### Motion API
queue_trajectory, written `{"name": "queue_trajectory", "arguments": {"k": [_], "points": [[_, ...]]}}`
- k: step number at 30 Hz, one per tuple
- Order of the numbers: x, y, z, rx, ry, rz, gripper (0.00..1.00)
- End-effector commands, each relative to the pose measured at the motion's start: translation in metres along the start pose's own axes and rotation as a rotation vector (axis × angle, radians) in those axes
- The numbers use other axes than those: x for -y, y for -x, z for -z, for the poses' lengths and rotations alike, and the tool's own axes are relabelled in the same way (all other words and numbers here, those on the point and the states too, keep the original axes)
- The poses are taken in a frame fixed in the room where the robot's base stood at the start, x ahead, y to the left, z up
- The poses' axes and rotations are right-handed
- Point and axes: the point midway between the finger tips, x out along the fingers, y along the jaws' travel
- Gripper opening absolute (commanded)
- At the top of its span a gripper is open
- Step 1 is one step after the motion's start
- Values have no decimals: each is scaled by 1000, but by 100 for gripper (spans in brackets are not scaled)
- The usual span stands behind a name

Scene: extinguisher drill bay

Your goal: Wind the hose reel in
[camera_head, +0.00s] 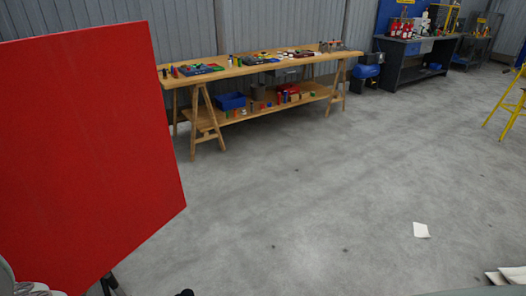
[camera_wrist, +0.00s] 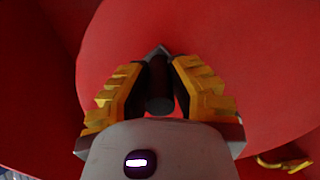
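A red round disc (camera_wrist: 240,60), which looks like the side of the hose reel, fills most of the wrist view. A dark cylindrical handle (camera_wrist: 160,92) stands out from it towards the camera. My gripper (camera_wrist: 160,58) has its yellow and black fingers on both sides of this handle, and they appear closed on it near the tips. The handle's far end is hidden between the fingertips. In the head view a large flat red panel (camera_head: 85,150) fills the left side; my gripper is not clearly visible there.
A wooden workbench (camera_head: 240,69) with small items stands along the back wall. A grey bench (camera_head: 400,75) and a blue tank (camera_head: 366,71) stand farther right. A yellow stand (camera_head: 508,105) is at the right edge. A paper sheet (camera_head: 420,230) lies on open floor.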

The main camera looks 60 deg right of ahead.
Motion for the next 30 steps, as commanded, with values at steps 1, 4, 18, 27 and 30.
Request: {"name": "queue_trajectory", "arguments": {"k": [1,4,18,27,30], "points": [[0,-1,2,-4,-1,-1,24],[0,0,1,-3,-1,-1,34],[0,1,0,1,-1,0,52],[1,33,-1,4,-1,3,52],[1,51,-4,9,0,3,52]]}}
